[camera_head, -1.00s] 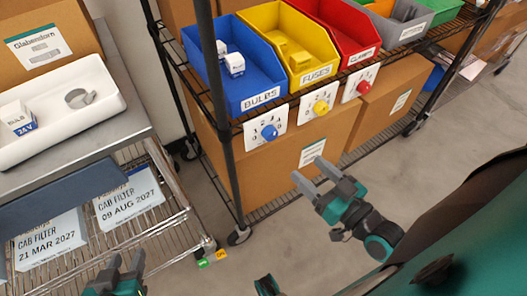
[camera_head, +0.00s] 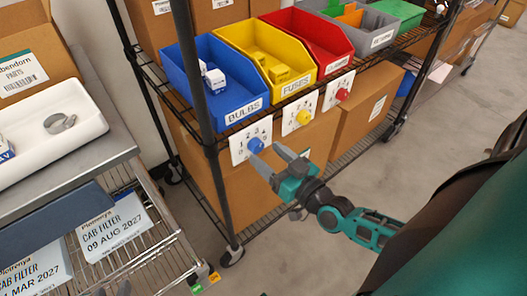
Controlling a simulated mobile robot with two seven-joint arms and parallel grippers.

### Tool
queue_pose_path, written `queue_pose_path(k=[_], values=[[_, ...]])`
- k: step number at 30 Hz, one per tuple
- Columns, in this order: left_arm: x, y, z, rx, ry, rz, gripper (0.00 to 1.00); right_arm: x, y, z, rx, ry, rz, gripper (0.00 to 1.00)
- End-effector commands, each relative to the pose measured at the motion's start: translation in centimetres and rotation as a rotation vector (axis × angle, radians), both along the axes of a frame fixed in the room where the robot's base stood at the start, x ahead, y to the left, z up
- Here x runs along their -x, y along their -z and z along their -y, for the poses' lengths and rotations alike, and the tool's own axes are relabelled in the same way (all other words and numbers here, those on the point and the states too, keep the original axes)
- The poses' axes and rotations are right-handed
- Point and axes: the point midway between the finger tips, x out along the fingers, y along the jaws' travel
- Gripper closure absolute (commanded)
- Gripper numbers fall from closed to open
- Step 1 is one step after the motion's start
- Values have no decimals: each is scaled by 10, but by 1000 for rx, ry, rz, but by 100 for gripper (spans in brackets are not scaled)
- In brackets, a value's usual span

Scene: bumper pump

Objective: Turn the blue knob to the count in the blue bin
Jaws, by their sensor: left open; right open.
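The blue bin (camera_head: 238,101), labelled BULBS, stands at the left end of the wire shelf. Two small white-and-blue boxes (camera_head: 214,80) show inside it; its near left part is partly hidden by the rack post. The blue knob (camera_head: 255,144) sits on a white numbered dial plate (camera_head: 238,150) below the bin. Where the knob points is too small to tell. My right gripper (camera_head: 266,158) is open, its fingertips just below and right of the knob; I cannot tell whether they touch. My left gripper (camera_head: 112,291) is open at the bottom edge, mostly out of view.
A yellow bin (camera_head: 296,83) and red bin (camera_head: 338,63) stand to the right, with a yellow knob (camera_head: 304,116) and red knob (camera_head: 341,94) below. The rack post (camera_head: 211,165) stands left of the dial. A white tray (camera_head: 90,128) lies on the left cart.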

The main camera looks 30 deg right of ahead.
Motion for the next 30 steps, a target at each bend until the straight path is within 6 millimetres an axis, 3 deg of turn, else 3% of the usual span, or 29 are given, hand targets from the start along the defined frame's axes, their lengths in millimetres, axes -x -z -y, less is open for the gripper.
queue_pose_path(k=[6, 17, 30], values=[[-2, -2, 1, 3, 2, 6, 57, -22, 0, -3, 1, 0, 1, 36], [-1, -1, 0, -3, 8, 5, 57, -26, 0, -4, 0, 0, 0, 36], [1, 2, -1, -6, 10, -1, 57, -25, 0, -3, 0, 0, 0, 78]])
